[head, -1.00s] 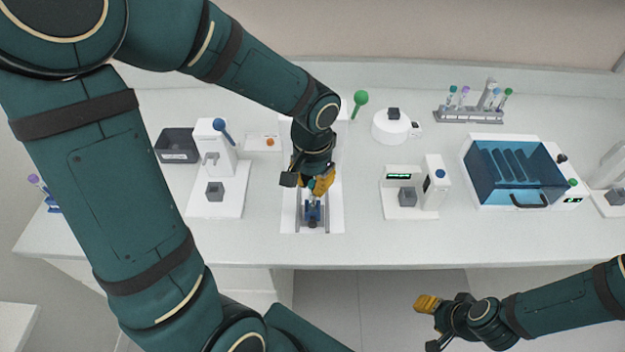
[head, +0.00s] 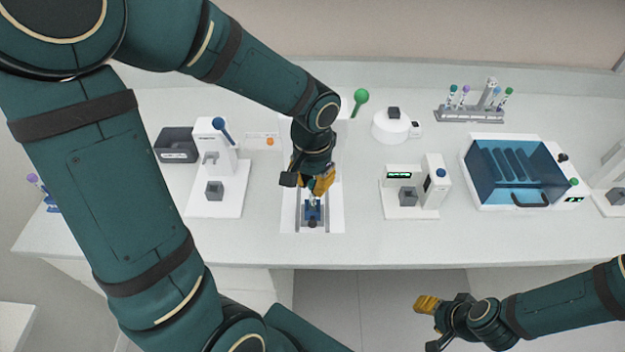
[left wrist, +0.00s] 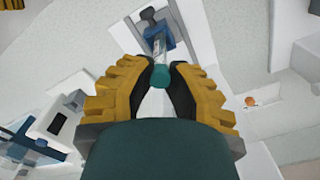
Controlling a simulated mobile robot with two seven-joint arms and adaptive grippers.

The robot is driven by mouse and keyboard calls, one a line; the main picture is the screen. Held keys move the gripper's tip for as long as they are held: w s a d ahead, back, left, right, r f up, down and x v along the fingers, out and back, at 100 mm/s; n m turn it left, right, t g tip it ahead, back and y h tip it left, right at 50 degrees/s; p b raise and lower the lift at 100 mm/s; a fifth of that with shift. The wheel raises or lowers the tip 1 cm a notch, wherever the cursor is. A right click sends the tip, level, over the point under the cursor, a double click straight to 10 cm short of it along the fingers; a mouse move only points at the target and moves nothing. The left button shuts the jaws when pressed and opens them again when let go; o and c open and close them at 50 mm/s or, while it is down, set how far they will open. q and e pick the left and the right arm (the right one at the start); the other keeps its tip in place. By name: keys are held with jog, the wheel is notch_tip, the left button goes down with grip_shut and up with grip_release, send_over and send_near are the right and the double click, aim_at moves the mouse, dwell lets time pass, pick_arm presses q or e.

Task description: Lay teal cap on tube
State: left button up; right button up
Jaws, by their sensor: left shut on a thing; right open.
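The teal cap (left wrist: 160,76) is between the fingertips of my left gripper (left wrist: 162,68) in the left wrist view. The left gripper is shut on it. A clear tube (left wrist: 159,45) stands in a blue holder (left wrist: 152,30) just beyond the cap. The cap appears in line with the tube's end; I cannot tell whether they touch. In the head view, my left gripper (head: 318,184) is above the blue holder (head: 312,214), and its fingers largely hide the cap. My right gripper (head: 428,322) is open and empty, off the table's front edge.
The holder is on a white base plate (head: 335,217). A white device with a blue-knobbed lever (head: 222,130) stands to the left. A display device (head: 403,176) and a blue-lidded box (head: 515,175) stand to the right. A tube rack (head: 470,115) is at the back.

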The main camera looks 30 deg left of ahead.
aim_at(312, 182)
pick_arm(q)
jog(key=o, duration=0.8)
jog(key=shift+c, duration=0.2)
notch_tip(312, 182, up, 12)
dwell(0.4)
dwell(0.7)
